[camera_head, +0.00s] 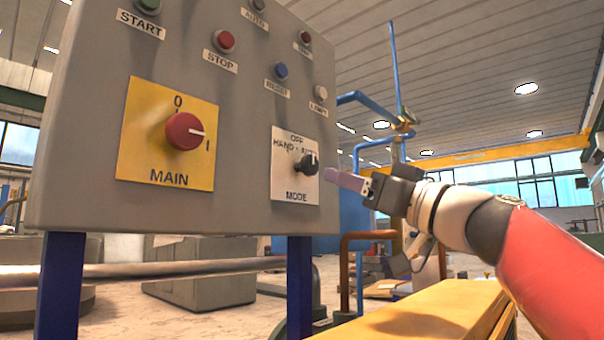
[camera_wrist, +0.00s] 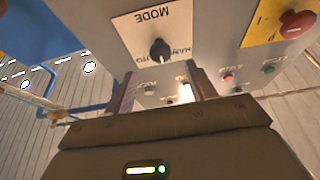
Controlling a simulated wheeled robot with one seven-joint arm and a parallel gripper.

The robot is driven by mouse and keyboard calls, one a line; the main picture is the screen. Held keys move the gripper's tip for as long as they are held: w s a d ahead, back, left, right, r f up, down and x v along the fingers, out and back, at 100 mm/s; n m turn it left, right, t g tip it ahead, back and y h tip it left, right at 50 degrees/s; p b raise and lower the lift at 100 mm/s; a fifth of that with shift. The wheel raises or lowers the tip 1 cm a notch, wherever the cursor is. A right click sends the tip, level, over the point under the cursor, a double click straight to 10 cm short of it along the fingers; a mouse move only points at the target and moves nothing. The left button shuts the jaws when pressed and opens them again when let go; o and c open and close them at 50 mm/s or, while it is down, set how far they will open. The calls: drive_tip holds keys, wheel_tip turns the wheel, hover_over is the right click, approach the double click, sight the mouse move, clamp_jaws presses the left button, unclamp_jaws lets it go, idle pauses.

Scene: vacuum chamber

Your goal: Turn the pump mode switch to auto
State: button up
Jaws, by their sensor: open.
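The mode switch (camera_head: 307,165) is a small black knob on a white plate (camera_head: 295,190) lettered OFF, HAND, AUTO and MODE. Its white mark points up in the head view; the exact setting is hard to read. My gripper (camera_head: 338,180) is just right of the knob and in front of the panel, apart from it. In the wrist view the knob (camera_wrist: 160,50) shows upside down, beyond and between my two open fingers (camera_wrist: 158,90). Nothing is between the fingers.
The grey panel (camera_head: 70,120) also carries a red MAIN switch (camera_head: 184,131) on a yellow plate, a green START button (camera_head: 148,5), a red STOP button (camera_head: 223,41) and a blue RESET button (camera_head: 281,71). Blue pipes (camera_head: 365,104) stand behind the panel's right edge. A yellow surface (camera_head: 430,310) lies below my arm.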

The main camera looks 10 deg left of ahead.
sight(313, 167)
drive_tip(key=p+x, duration=0.3)
drive_tip(key=x, duration=0.4)
drive_tip(key=shift+w, duration=0.1)
drive_tip(key=c, duration=1)
